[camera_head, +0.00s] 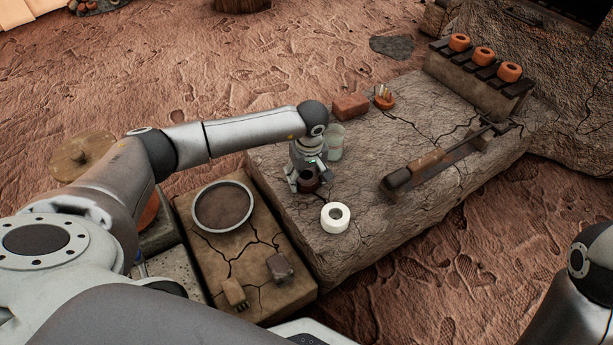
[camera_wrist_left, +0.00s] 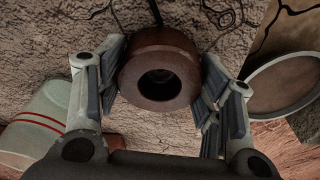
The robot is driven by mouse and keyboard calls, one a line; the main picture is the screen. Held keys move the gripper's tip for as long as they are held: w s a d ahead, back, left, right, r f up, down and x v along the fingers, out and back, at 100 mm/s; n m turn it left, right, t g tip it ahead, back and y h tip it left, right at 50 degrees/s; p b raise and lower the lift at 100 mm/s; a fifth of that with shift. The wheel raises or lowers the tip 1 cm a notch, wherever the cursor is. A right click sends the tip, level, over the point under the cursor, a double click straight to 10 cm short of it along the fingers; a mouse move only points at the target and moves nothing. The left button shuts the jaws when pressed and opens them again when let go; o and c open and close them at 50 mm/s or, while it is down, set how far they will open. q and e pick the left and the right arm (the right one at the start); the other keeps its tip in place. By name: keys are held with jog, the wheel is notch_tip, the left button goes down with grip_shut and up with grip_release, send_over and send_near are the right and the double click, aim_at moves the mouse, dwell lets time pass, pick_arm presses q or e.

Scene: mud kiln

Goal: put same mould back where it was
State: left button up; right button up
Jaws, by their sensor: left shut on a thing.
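My left gripper (camera_head: 308,184) is shut on a brown ring-shaped piece (camera_head: 308,178), over the left part of the cracked stone slab (camera_head: 400,195). In the left wrist view the piece (camera_wrist_left: 160,75) sits between both fingers, its round hole facing the camera. I cannot tell whether it touches the slab. A white ring-shaped mould (camera_head: 335,226) rests on the slab just in front and to the right of the gripper, apart from it. My right gripper is out of view; only part of that arm shows at the right edge.
A glass jar (camera_head: 335,140) stands close behind the gripper. A brick (camera_head: 350,107) and a small orange bowl (camera_head: 384,101) lie farther back. A long wooden-handled tool (camera_head: 430,160) lies to the right. Orange rings (camera_head: 484,56) sit on a rack. A round sieve (camera_head: 222,206) lies left.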

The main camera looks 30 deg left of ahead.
pick_arm(q)
jog(key=shift+f, duration=0.15)
jog(key=o, duration=1.2)
jog(key=shift+c, duration=0.2)
